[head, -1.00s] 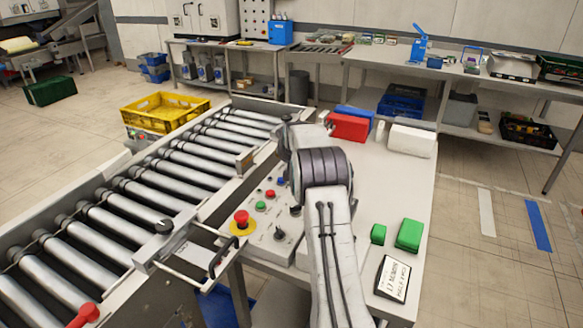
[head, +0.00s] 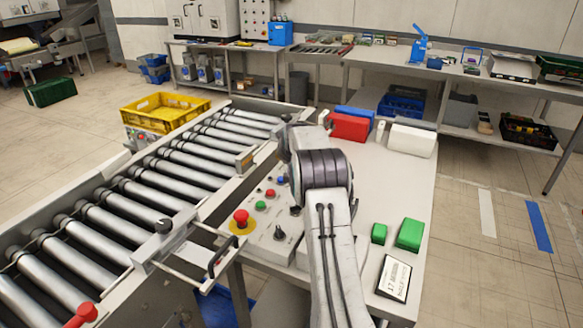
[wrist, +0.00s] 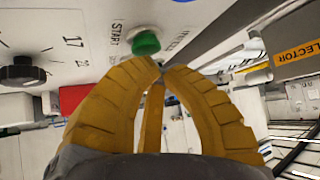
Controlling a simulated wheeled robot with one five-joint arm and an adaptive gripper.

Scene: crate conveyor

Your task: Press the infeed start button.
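In the wrist view a round green button (wrist: 146,42) stands on a light panel, with START printed beside it and a partly hidden label on its other side. My gripper (wrist: 161,69) has yellow fingers with their tips together and nothing between them. The tips are just below the button in the picture; I cannot tell whether they touch it. In the head view the control panel (head: 262,246) carries a green button (head: 260,205); I cannot tell if it is the same one. My arm hides the gripper in the head view.
A red emergency stop (head: 241,217) on a yellow base and a black knob (head: 279,233) are close by on the panel. The roller conveyor (head: 150,180) runs along the left. Green blocks (head: 410,234) and a red box (head: 348,127) lie on the table.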

